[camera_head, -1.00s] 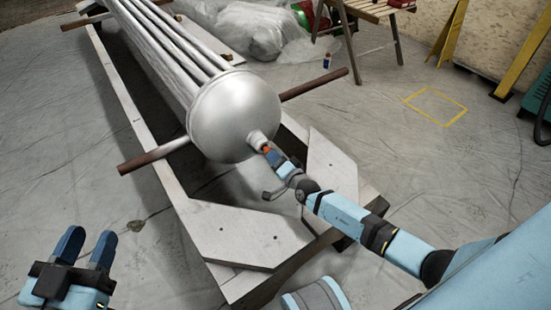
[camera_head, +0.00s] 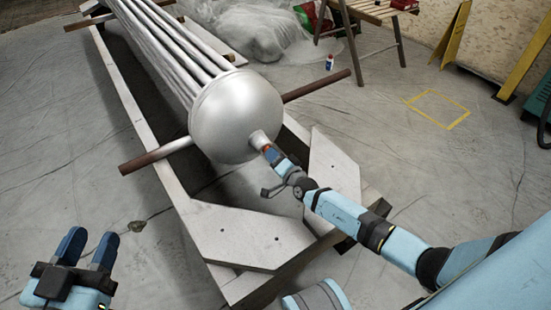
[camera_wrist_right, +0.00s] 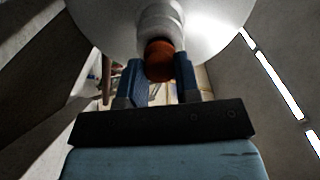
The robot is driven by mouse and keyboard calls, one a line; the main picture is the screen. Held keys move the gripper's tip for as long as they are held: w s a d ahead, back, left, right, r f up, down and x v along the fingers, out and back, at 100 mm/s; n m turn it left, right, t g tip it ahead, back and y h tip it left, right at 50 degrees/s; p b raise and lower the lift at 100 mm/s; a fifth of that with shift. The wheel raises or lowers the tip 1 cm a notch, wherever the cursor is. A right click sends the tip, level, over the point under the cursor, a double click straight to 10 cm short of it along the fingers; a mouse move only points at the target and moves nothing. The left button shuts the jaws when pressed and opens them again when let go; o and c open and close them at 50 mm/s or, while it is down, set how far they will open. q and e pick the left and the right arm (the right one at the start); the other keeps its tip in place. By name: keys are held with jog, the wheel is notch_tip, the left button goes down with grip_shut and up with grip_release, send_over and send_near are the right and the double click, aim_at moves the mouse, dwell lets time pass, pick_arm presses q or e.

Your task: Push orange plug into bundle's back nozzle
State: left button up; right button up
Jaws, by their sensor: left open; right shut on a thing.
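The bundle (camera_head: 236,117) is a silvery round-ended body with long tubes behind it, lying in a pale frame. Its nozzle (camera_head: 258,139) sticks out of the rounded end toward my right arm; it also shows in the right wrist view (camera_wrist_right: 160,20). The orange plug (camera_wrist_right: 159,60) is at the nozzle's mouth, between the fingers of my right gripper (camera_wrist_right: 158,80), which is shut on it. In the head view the plug (camera_head: 267,149) is mostly covered by the fingers. How deep it sits in the nozzle cannot be told. My left gripper (camera_head: 87,250) is open and empty at the lower left.
The frame's pale boards (camera_head: 240,237) lie below the bundle's end. Brown-tipped bars (camera_head: 145,160) stick out on both sides. A wooden stand (camera_head: 372,12), plastic sheeting (camera_head: 240,35) and a small bottle (camera_head: 330,62) are behind.

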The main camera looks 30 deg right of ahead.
pick_arm(q)
jog(key=shift+f, duration=0.15)
pick_arm(e)
jog(key=shift+w, duration=0.35)
jog(key=o, duration=1)
pick_arm(q)
jog(key=n+p, duration=0.1)
jog(key=s+d+n+g+p, duration=0.1)
jog(key=p, duration=0.1)
jog(key=s+n+p, duration=0.1)
jog(key=p, duration=0.1)
jog(key=shift+s+d+g+y, duration=0.25)
jog(key=shift+g+y, duration=0.15)
pick_arm(e)
jog(key=s, duration=0.4)
jog(key=s+d, duration=0.1)
jog(key=s, duration=0.8)
jog(key=shift+s+d, duration=0.35)
jog(key=shift+d, duration=0.05)
jog(key=shift+s, duration=0.1)
